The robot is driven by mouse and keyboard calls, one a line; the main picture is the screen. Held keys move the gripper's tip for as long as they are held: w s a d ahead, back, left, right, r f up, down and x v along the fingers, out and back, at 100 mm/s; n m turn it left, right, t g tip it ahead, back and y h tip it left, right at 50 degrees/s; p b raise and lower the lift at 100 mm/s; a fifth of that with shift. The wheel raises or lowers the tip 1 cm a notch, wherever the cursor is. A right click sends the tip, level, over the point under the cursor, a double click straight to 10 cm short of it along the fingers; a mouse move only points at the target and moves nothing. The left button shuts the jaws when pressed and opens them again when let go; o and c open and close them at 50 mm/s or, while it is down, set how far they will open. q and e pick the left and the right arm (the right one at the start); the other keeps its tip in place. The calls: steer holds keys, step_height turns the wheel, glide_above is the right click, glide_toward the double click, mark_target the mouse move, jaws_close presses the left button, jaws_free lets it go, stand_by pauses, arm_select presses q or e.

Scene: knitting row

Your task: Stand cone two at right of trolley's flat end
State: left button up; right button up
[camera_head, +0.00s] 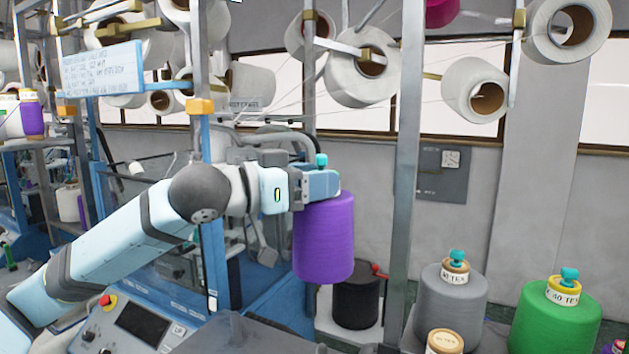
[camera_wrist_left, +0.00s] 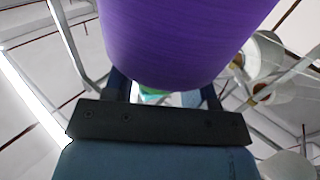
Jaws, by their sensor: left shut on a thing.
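My left gripper (camera_head: 322,184) is shut at the top of a purple yarn cone (camera_head: 324,240), by its teal knob (camera_head: 321,160). The cone hangs upright in the air. In the left wrist view the cone (camera_wrist_left: 180,40) fills the upper middle, with the gripper fingers (camera_wrist_left: 163,92) at its near end. No number shows on this cone, so I cannot tell whether it is cone two. I cannot clearly make out the trolley's flat end. My right gripper is not in view.
A grey cone (camera_head: 450,297) and a green cone (camera_head: 555,320), both with teal knobs and labels, stand at the lower right. A metal post (camera_head: 405,180) rises just right of the held cone.

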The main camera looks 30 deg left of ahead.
arm_select(q)
step_height(320, 180, up, 3)
steer(key=shift+r+p, duration=0.1)
steer(key=shift+p, duration=0.65)
steer(key=shift+r, duration=0.2)
step_height(320, 180, up, 3)
steer(key=shift+f, duration=0.2)
steer(key=shift+r, duration=2.5)
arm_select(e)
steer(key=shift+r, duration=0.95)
